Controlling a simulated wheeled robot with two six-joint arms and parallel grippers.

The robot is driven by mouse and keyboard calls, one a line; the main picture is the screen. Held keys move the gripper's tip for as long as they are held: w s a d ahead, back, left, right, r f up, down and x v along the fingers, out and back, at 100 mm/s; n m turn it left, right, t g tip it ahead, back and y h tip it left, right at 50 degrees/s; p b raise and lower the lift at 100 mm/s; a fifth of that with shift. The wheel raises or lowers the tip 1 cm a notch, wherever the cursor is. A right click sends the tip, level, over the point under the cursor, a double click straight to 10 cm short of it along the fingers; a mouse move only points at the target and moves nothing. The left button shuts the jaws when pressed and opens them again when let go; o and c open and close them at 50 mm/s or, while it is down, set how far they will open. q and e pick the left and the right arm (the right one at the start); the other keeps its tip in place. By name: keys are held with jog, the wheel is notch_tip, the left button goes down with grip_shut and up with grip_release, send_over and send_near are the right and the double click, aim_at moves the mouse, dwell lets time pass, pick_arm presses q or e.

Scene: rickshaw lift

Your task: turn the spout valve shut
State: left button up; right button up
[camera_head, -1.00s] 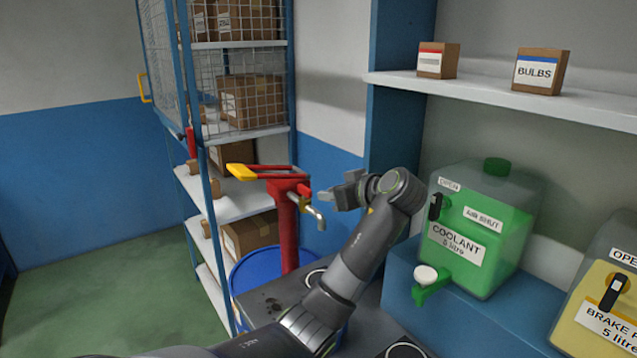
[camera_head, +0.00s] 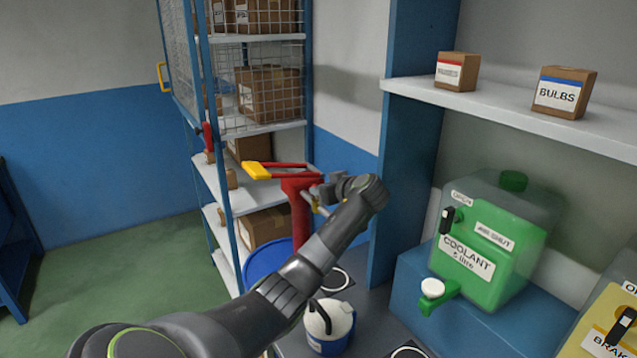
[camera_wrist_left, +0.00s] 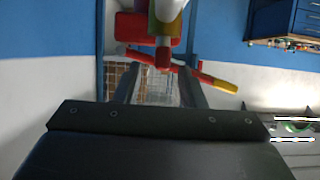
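The red hand pump (camera_head: 300,215) stands on a blue drum (camera_head: 268,265), its long red lever ending in a yellow grip (camera_head: 256,171). Its spout (camera_head: 321,208) is mostly hidden behind my left gripper (camera_head: 325,190) in the head view. In the left wrist view, the pale spout with yellow and red parts (camera_wrist_left: 166,22) hangs at the top centre. My left gripper (camera_wrist_left: 160,85) has its fingers apart, below and to either side of the spout; I cannot tell whether they touch it. The valve's exact setting is unclear. My right gripper is not in view.
A green coolant container (camera_head: 495,240) with a white-knobbed tap (camera_head: 433,288) stands on a blue ledge at right. A blue and white jug (camera_head: 330,325) stands below my forearm. A wire-fronted shelf rack (camera_head: 222,180) with boxes is behind the pump. The green floor at left is clear.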

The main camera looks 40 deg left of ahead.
pick_arm(q)
jog(key=shift+p+x, duration=0.3)
jog(key=shift+x, duration=1.4)
jog(key=shift+s, duration=0.1)
jog(key=shift+c, duration=0.2)
grip_shut()
